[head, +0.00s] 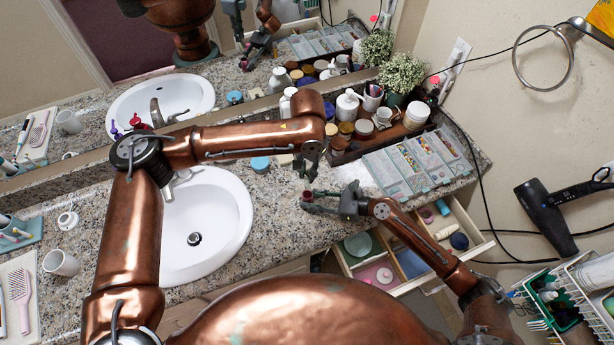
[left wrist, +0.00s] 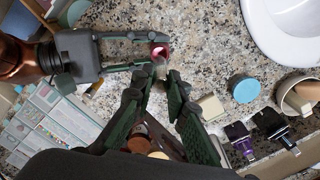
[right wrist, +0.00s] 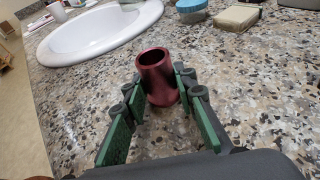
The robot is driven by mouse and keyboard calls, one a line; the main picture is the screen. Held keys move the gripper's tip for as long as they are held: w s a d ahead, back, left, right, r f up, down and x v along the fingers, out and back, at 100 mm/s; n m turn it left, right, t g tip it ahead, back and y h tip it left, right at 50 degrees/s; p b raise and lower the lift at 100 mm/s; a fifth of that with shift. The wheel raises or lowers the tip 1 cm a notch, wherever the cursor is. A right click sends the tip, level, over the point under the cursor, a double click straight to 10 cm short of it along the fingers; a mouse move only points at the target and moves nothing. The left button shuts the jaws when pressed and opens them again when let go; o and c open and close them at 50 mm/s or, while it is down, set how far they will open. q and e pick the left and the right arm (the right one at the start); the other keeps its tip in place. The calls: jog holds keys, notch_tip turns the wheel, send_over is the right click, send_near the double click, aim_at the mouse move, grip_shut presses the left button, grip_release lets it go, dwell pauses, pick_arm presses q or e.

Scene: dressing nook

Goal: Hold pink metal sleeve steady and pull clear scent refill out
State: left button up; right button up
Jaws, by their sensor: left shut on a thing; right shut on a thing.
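The pink metal sleeve (right wrist: 158,78) is a dark pink, open-topped cylinder, upright in the right wrist view. My right gripper (right wrist: 160,95) is shut on it, a finger on each side, above the granite counter. The sleeve shows small in the head view (head: 307,196) and, from above, in the left wrist view (left wrist: 159,51). My left gripper (head: 307,176) is above it, pointing down. In the left wrist view, its fingertips (left wrist: 164,78) are shut on a small clear piece, the scent refill (left wrist: 161,70), mostly hidden. No refill stands out of the sleeve in the right wrist view.
The sink (head: 206,225) is left of the grippers. A blue-lidded jar (head: 260,164) and a pale soap block (right wrist: 236,18) stand nearby. A clear divided organizer (head: 415,165) is to the right. Open drawers (head: 400,262) jut out below the counter edge.

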jog(key=o, duration=0.9)
jog(key=v, duration=1.2)
